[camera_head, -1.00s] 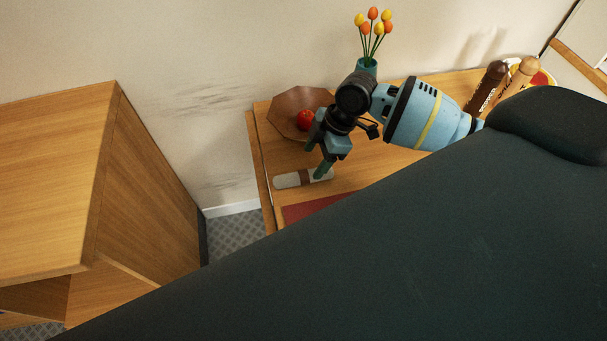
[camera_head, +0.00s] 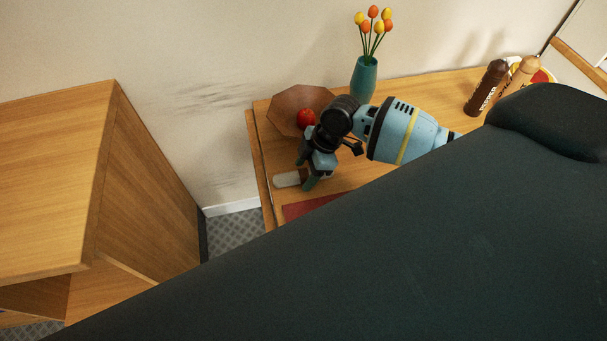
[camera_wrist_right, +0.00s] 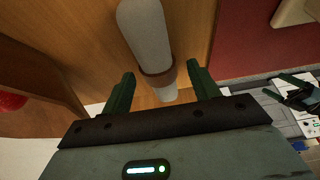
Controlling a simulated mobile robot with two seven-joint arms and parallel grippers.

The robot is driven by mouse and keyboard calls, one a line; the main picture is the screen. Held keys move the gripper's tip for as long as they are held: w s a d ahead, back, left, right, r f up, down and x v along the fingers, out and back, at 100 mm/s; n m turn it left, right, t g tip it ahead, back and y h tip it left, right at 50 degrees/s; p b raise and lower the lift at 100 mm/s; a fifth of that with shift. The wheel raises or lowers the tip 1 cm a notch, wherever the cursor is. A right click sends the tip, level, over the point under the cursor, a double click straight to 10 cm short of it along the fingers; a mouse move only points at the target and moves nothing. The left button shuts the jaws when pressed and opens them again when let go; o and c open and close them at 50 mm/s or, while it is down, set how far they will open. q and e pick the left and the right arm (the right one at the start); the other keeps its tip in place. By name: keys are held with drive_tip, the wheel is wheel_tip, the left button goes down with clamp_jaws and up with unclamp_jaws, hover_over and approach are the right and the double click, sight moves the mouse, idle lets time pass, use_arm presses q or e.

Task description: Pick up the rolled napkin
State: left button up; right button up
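The rolled napkin (camera_head: 287,179), whitish with a brown band, lies on the wooden table near its left end. My right gripper (camera_head: 310,181) is over it and hides its middle. In the right wrist view the fingers of my right gripper (camera_wrist_right: 160,72) are spread, one on each side of the napkin (camera_wrist_right: 147,35) near its band. Gaps show between napkin and fingers there. At the right edge of that view is a small dark gripper-like shape (camera_wrist_right: 298,91), apparently my left gripper; its opening is unclear.
A brown bowl (camera_head: 284,104) with a red apple (camera_head: 306,117) stands close behind my right gripper. A teal vase (camera_head: 364,80) with tulips and a pepper mill (camera_head: 487,87) stand farther right. A red mat (camera_head: 308,206) lies in front. A wooden cabinet (camera_head: 60,180) stands left.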

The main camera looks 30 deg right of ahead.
sight(306, 172)
drive_tip(key=c, duration=0.9)
drive_tip(key=shift+r, duration=0.15)
wheel_tip(306, 172, up, 10)
drive_tip(key=shift+p, duration=0.3)
